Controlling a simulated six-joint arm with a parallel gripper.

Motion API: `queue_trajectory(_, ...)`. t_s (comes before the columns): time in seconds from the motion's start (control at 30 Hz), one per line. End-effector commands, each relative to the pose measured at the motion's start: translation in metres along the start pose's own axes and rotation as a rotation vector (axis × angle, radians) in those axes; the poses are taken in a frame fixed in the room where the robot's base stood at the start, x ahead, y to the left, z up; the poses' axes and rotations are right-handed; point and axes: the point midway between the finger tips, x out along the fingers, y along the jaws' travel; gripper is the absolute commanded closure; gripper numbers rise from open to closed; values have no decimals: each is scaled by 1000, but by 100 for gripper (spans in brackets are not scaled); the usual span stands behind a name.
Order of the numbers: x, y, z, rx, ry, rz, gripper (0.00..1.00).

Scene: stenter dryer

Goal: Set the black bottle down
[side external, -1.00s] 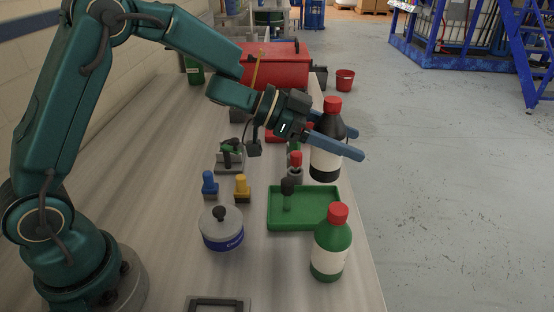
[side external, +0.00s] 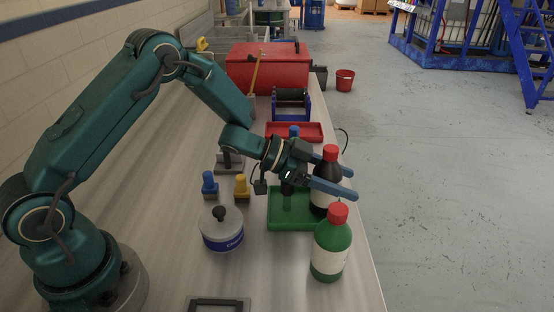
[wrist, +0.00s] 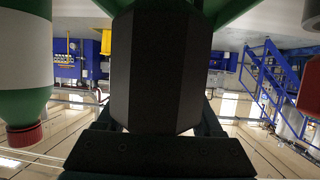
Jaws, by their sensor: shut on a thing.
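The black bottle (side external: 321,198) has a red cap and a white label. It stands about upright between the two blue fingers of my gripper (side external: 346,183), which are shut on it. In the side view its lower part overlaps the right side of the green tray (side external: 275,222). I cannot tell whether its base touches anything. In the wrist view a dark block fills the middle, and I cannot tell what it is.
A green bottle (side external: 332,248) with a red cap stands close in front; it also shows in the wrist view (wrist: 22,105). A red tray (side external: 294,132) lies behind.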

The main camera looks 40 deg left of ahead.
Motion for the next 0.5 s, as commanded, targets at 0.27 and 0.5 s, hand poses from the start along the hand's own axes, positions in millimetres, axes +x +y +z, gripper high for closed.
queue_trajectory(0.27,1,0,2,-1,0,0,5)
queue_trajectory(0.5,1,0,2,0,0,0,2)
